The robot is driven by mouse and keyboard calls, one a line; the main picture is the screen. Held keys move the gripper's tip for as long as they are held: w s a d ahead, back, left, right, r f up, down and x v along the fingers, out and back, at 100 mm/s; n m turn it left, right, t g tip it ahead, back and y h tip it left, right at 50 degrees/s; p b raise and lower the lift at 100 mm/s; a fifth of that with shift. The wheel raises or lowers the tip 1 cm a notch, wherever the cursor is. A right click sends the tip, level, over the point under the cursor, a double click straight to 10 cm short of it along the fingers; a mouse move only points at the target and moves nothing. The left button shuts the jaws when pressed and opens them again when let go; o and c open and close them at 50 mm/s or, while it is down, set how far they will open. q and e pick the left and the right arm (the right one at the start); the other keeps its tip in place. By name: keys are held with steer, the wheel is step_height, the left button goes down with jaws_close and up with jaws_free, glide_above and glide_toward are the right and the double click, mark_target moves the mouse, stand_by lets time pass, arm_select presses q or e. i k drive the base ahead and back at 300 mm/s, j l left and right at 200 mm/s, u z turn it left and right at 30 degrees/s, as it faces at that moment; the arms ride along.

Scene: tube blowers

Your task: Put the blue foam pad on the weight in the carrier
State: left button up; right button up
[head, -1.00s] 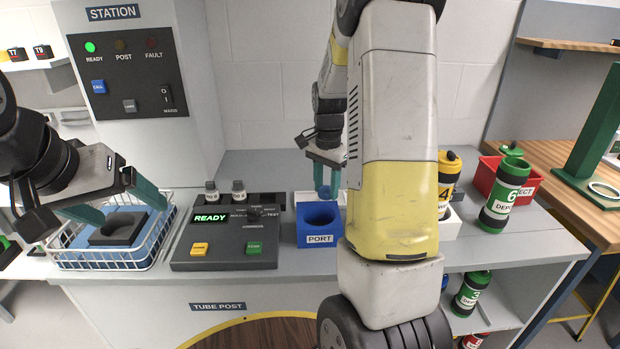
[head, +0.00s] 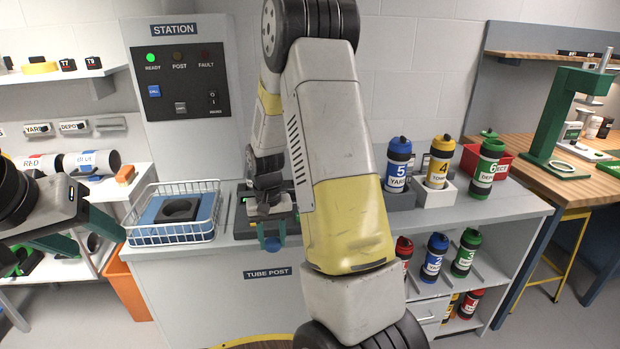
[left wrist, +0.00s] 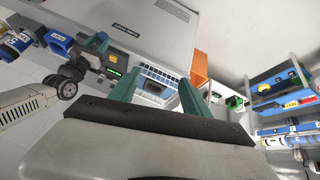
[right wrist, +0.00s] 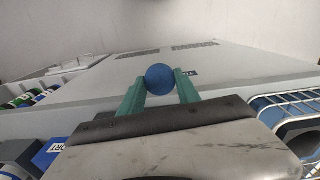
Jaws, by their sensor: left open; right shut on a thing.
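The blue foam pad (head: 271,244) is round and held between the fingertips of my right gripper (head: 271,232), which is shut on it. It shows as a blue ball-like shape in the right wrist view (right wrist: 160,79). In the head view it hangs at the console, left of my right forearm. My left gripper (head: 78,232) is open and empty, left of the wire basket. Carriers marked 5 (head: 397,165), 4 (head: 439,162) and 6 (head: 486,166) stand capped at the back right. I cannot make out the weight or an open carrier.
The white wire basket (head: 172,236) on the counter holds a blue liner with a dark hollowed block (head: 178,210). My right arm hides much of the console and counter. A blue port box (right wrist: 50,150) shows in the right wrist view. More carriers stand on the lower shelf (head: 455,275).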

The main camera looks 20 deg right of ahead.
mark_target(488, 134)
steer(key=l+z, duration=0.3)
steer(key=l, duration=1.45)
steer(key=k, duration=0.05)
